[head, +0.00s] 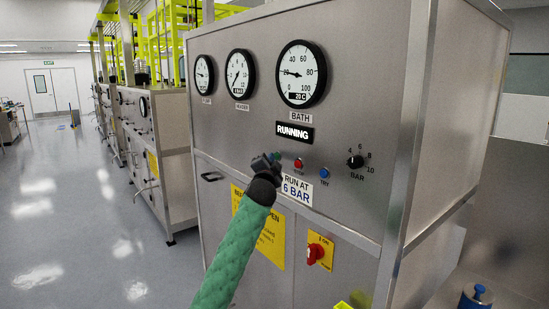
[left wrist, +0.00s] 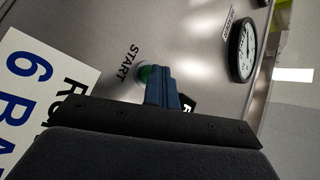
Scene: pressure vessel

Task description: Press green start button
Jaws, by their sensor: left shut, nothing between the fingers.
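The green start button (left wrist: 145,74) shows in the left wrist view beside the word START, partly covered by my left gripper (left wrist: 160,78). In the head view my left gripper (head: 271,159) is at the panel, left of the red button (head: 298,163), and hides most of the green one. Its fingers are shut with nothing between them. The fingertips are at the green button; I cannot tell whether they press it. The display (head: 294,133) above reads RUNNING. My right gripper is not in view.
A blue TRY button (head: 324,173) and a black BAR knob (head: 355,162) are to the right. A "RUN AT 6 BAR" label (head: 297,190) is below. A red rotary switch (head: 315,252) sits lower on the cabinet. Three gauges are above. Open floor (head: 80,210) lies left.

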